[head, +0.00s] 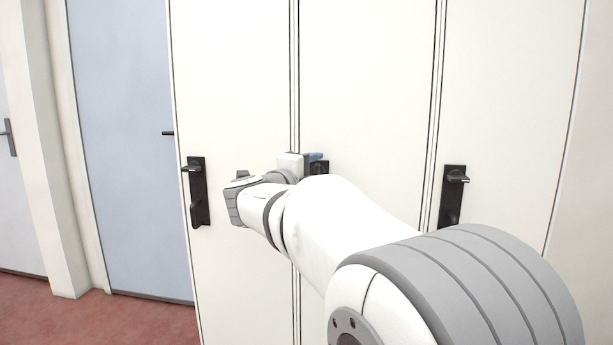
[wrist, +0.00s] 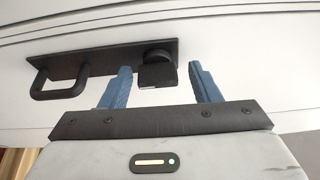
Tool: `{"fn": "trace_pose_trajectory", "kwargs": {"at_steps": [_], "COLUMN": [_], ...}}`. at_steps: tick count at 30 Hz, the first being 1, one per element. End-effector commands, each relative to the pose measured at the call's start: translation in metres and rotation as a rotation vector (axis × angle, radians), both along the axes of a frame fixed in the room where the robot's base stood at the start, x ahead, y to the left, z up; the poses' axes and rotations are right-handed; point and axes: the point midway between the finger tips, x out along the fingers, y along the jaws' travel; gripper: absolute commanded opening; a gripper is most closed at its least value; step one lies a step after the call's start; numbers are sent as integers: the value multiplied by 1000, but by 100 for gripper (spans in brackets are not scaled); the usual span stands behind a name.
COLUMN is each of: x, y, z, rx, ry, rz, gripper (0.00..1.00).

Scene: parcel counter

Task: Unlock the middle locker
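The middle locker (head: 370,80) is a tall white door, closed. Its black lock plate (head: 320,168) is mostly hidden behind my arm in the head view. In the wrist view the plate (wrist: 110,63) lies sideways, with a looped pull handle (wrist: 62,88) at the left and a dark turn knob (wrist: 156,74) at the right end. My gripper (wrist: 160,68) has its two blue fingers apart, one on each side of the knob. The left finger is close to the knob; a clear gap shows before the right finger. Contact cannot be told. In the head view my gripper (head: 314,157) is at the plate's top.
The left locker (head: 235,80) and right locker (head: 510,80) are closed, each with a black lock plate, left (head: 198,192) and right (head: 453,196). A blue-grey door (head: 120,130) stands further left. Reddish floor (head: 110,320) shows at the lower left.

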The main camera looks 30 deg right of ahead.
Motion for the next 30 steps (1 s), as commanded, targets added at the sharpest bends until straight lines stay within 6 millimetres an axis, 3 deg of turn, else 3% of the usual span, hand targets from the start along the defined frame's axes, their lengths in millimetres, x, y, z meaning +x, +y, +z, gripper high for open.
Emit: {"fn": "trace_pose_trajectory", "kwargs": {"at_steps": [10, 21, 30], "x": [-3, -33, -42], "y": [4, 54, 65], "z": [-1, 0, -1], "rx": [1, 1, 1], "ry": [3, 3, 2], "rz": [-1, 2, -1], "gripper": [60, 60, 60]}}
